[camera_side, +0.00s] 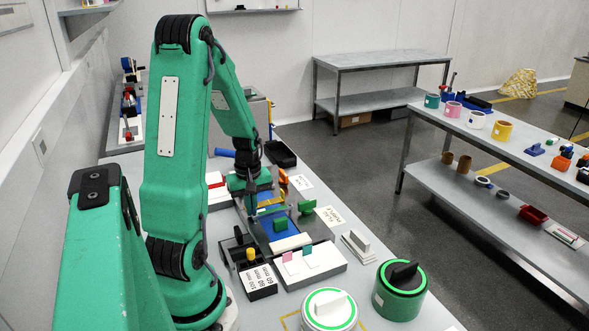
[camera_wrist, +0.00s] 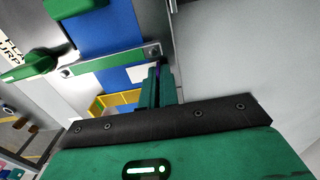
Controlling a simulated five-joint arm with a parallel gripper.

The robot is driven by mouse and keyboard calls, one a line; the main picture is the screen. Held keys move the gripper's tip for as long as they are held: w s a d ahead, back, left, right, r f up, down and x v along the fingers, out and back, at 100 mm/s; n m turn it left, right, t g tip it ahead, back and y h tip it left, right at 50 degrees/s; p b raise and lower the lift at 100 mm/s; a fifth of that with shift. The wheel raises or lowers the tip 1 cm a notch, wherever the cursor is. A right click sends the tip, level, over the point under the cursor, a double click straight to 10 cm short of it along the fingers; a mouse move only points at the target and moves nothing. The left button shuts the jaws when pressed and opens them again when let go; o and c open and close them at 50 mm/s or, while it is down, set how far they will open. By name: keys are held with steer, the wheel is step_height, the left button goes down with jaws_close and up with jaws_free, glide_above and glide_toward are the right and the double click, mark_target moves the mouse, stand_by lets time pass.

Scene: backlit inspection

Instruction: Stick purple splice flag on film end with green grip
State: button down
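My gripper (camera_side: 250,190) is low over the blue strip (camera_side: 258,226) on the bench. In the wrist view my gripper (camera_wrist: 158,84) has its green fingers close together, with a thin purple edge, apparently the purple splice flag (camera_wrist: 157,69), between the tips. Most of the flag is hidden. One green grip (camera_side: 279,223) stands by the blue strip, and another green grip (camera_side: 307,206) stands to its right by a printed card. The wrist view shows a green grip (camera_wrist: 30,67) at left and a green part (camera_wrist: 75,7) at the top. I cannot tell which one marks the film end.
A white block (camera_side: 325,268) holds a pink flag (camera_side: 288,262) and a teal flag (camera_side: 307,250). A metal bar (camera_wrist: 115,58) crosses the blue strip near my fingers. A black tray (camera_side: 280,154) is beyond my gripper.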

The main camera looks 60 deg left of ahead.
steer(key=c, duration=1.6)
jaws_free()
steer(key=shift+r, duration=0.15)
steer(key=shift+r, duration=3.8)
steer(key=shift+d, duration=0.1)
steer(key=d+r+m+t, duration=0.2)
steer(key=d+r+m, duration=0.2)
steer(key=d+m, duration=0.2)
steer(key=w+d+r+m+t, duration=0.1)
steer(key=d+r+m, duration=0.4)
steer(key=d, duration=0.6)
steer(key=d+r+m+t, duration=0.2)
steer(key=d+r+m, duration=0.2)
steer(key=d+m, duration=0.3)
steer(key=shift+w+d+r+t, duration=0.1)
steer(key=shift+d+t, duration=0.05)
steer(key=shift+d, duration=0.4)
steer(key=shift+w+d+r+t, duration=0.1)
steer(key=shift+d+t, duration=0.05)
steer(key=shift+d, duration=0.4)
